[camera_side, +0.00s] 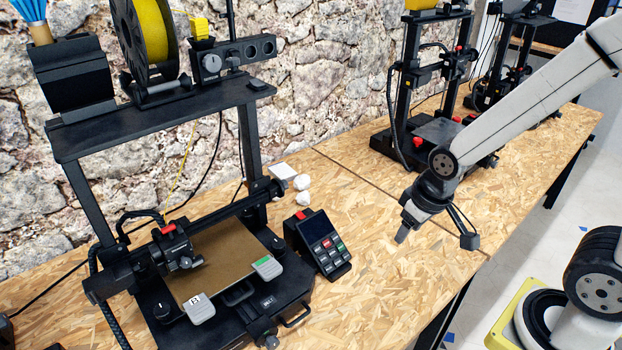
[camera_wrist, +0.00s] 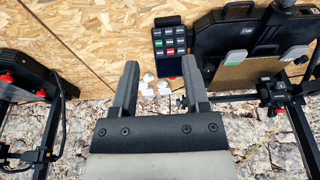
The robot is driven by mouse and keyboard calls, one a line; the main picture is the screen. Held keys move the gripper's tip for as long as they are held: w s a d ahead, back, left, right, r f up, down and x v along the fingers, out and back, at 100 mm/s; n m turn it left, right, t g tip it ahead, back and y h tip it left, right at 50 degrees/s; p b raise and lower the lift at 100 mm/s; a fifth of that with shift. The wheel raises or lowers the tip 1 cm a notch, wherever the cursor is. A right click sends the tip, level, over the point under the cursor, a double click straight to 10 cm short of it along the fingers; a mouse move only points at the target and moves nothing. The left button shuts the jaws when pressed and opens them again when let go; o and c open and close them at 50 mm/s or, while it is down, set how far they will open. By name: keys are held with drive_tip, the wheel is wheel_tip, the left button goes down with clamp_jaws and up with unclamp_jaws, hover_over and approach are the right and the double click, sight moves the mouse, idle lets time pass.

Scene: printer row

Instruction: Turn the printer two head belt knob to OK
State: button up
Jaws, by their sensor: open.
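Black printers stand in a row on the bench. The nearest printer (camera_side: 165,230) fills the left of the side view, and part of it shows at right in the wrist view (camera_wrist: 245,45). The middle printer (camera_side: 435,110) shows at the left edge of the wrist view (camera_wrist: 30,100). I cannot read which is printer two. The nearest printer has a dark round knob (camera_side: 162,310) with a pale mark at its front left corner; I cannot tell if it is the head belt knob. My gripper (camera_side: 437,236) is open and empty over the bench between these printers. It also shows in the wrist view (camera_wrist: 160,82).
A control panel (camera_side: 322,245) with coloured buttons sits beside the nearest printer. White crumpled scraps (camera_side: 302,183) lie near the stone wall (camera_side: 310,75). The bench (camera_side: 385,290) is clear below my gripper. A yellow spool (camera_side: 153,35) sits atop the nearest frame.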

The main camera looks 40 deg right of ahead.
drive_tip(key=shift+o, duration=1.4)
drive_tip(key=shift+w+r, duration=0.1)
drive_tip(key=shift+w, duration=0.2)
drive_tip(key=m+y, duration=0.4)
drive_tip(key=m, duration=1.3)
approach(282, 185)
drive_tip(key=d, duration=0.1)
drive_tip(key=shift+w+d+f+m+g, duration=0.1)
drive_tip(key=shift+w+f+m+g, duration=0.25)
drive_tip(key=shift+w+f, duration=0.3)
drive_tip(key=shift+a+x, duration=0.2)
drive_tip(key=shift+x, duration=3.7)
drive_tip(key=shift+s, duration=0.1)
